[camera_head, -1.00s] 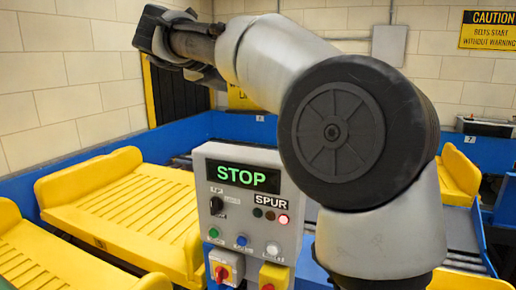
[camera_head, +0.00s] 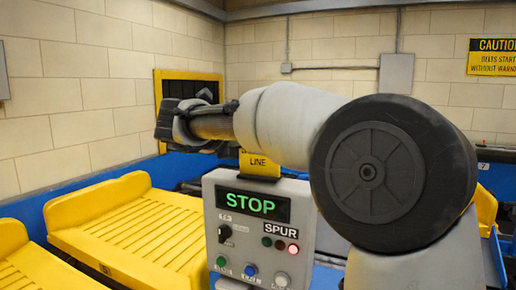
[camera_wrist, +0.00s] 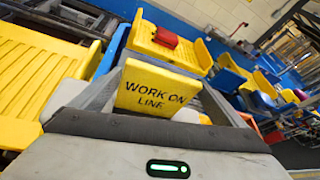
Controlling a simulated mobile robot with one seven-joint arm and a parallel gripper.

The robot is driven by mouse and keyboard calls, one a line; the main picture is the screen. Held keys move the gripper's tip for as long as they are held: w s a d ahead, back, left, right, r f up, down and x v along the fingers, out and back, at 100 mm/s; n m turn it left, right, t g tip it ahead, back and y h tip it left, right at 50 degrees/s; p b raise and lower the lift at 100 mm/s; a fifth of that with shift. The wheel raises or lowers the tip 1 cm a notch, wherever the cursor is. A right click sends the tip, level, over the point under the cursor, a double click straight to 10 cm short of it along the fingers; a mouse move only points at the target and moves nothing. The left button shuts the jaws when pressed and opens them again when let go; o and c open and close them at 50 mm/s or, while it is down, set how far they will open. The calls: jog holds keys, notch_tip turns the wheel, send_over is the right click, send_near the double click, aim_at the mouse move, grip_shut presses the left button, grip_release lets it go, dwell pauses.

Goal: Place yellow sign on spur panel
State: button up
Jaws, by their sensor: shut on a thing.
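The yellow sign (camera_wrist: 158,90) reads "WORK ON LINE" and is held in my gripper (camera_wrist: 157,110) in the wrist view. In the head view the sign (camera_head: 260,163) shows just below my forearm, with only "LINE" readable and its upper part hidden. The grey spur panel (camera_head: 213,213) stands directly below it, with a lit green "STOP" display, a "SPUR" label, a black knob and buttons. The sign appears close above or behind the panel's top edge; I cannot tell whether they touch. My fingertips are hidden in the head view.
A yellow slatted tray (camera_head: 130,228) lies left of the panel, inside blue conveyor edging (camera_head: 28,212). A caution sign (camera_head: 492,57) hangs on the far wall. The wrist view shows a red item (camera_wrist: 165,38) in another yellow tray.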

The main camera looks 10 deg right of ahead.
jog(key=o, duration=1.2)
jog(key=shift+r, duration=0.1)
jog(key=shift+s+a, duration=0.2)
jog(key=shift+a, duration=0.05)
jog(key=b+v, duration=0.1)
jog(key=v, duration=1)
jog(key=shift+s+a+r, duration=0.1)
jog(key=shift+a, duration=0.05)
